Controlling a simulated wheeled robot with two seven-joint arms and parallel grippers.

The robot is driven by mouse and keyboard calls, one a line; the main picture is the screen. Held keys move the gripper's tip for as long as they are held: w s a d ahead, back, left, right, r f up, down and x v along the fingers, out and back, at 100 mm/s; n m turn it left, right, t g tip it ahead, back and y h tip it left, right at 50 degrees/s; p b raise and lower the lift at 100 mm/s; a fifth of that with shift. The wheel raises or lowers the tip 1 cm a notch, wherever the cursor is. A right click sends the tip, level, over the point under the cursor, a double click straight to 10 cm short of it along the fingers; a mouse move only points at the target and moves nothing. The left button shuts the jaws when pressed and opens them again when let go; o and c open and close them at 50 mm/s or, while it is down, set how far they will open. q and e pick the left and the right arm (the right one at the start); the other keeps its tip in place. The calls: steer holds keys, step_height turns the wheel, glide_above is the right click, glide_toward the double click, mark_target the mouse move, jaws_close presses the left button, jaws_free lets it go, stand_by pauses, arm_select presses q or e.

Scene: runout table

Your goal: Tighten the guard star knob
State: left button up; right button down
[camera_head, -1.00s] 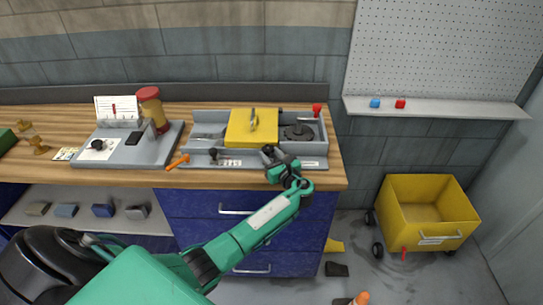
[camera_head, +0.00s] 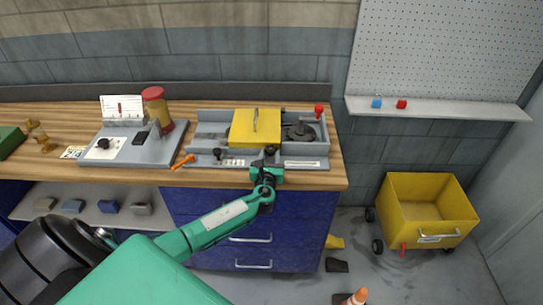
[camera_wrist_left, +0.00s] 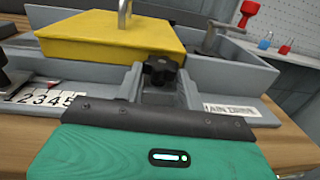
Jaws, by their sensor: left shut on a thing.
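The guard is a yellow cover (camera_head: 257,130) with a grey handle on top, on a grey machine bed (camera_head: 307,163) at the bench's front edge. It also shows in the left wrist view (camera_wrist_left: 105,38). The black star knob (camera_wrist_left: 160,70) stands at the bed's front, just in front of the guard. In the head view it is a small dark shape (camera_head: 270,150) at the tip of my left gripper (camera_head: 268,160). My right gripper is out of view.
A number scale (camera_wrist_left: 45,98) and a small black knob (camera_head: 217,153) are left of the star knob. An orange-handled tool (camera_head: 183,162) lies on the bench. A red knob (camera_head: 319,110) stands at the bed's back right. A yellow cart (camera_head: 430,210) stands on the floor right.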

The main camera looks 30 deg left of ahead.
arm_select(q)
steer(key=shift+s+a+f+m+t+h+b, duration=0.15)
steer(key=shift+m+t+h+b, duration=0.35)
steer(key=shift+h, duration=0.4)
steer(key=shift+a+r+m+t+h+b, duration=0.1)
steer(key=shift+m+t+h+b, duration=0.15)
steer(key=shift+m+h, duration=0.55)
steer(key=shift+h, duration=0.4)
steer(key=o, duration=1)
steer(key=shift+c, duration=0.2)
steer(key=shift+s, duration=0.3)
steer(key=b+v, duration=0.2)
steer(key=v, duration=1.1)
steer(key=shift+b, duration=0.35)
